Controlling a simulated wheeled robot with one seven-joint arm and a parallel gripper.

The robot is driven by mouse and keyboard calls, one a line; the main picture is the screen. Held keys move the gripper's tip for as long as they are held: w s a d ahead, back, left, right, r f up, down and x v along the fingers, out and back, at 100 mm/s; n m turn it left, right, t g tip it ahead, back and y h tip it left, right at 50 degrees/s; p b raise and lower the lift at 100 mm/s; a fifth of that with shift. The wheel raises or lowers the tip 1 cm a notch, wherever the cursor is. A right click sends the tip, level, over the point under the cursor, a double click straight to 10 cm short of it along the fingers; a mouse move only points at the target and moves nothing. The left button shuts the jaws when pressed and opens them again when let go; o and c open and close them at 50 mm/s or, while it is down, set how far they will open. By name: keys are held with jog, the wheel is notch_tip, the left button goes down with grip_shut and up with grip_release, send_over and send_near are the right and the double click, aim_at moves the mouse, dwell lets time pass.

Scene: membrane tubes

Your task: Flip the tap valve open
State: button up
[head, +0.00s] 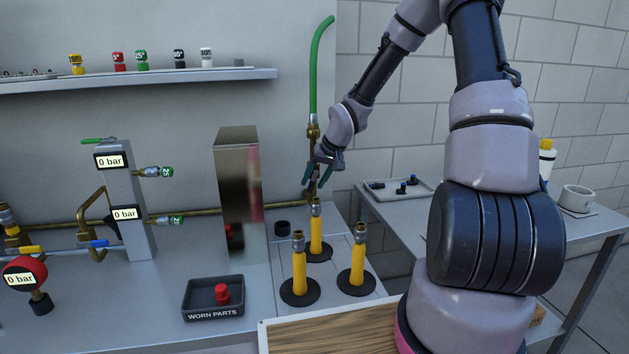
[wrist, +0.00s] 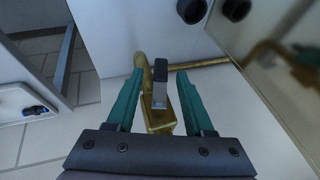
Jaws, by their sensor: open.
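In the wrist view, a brass tap (wrist: 187,112) sits between my gripper's (wrist: 160,72) two teal fingers. Its dark-tipped grey lever (wrist: 160,92) stands between the fingertips, with a gap on each side. The fingers are apart and hold nothing. In the head view, my gripper (head: 322,172) points down at the brass pipework below the green hose. My fingers partly hide the tap there, and its lever is not clear.
A green hose (head: 313,75) rises from the pipework. Several yellow tubes (head: 316,232) stand upright just in front. A shiny metal box (head: 239,180) is to the left. A side table (head: 400,218) with a tray (head: 392,200) is to the right.

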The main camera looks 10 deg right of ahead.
grip_shut()
jog(key=shift+s+f+n+h, duration=0.15)
jog(key=shift+n+h, duration=0.15)
jog(key=shift+h, duration=0.6)
jog(key=shift+d+h, duration=0.15)
jog(key=shift+h, duration=0.55)
jog(key=shift+d, duration=0.1)
grip_release()
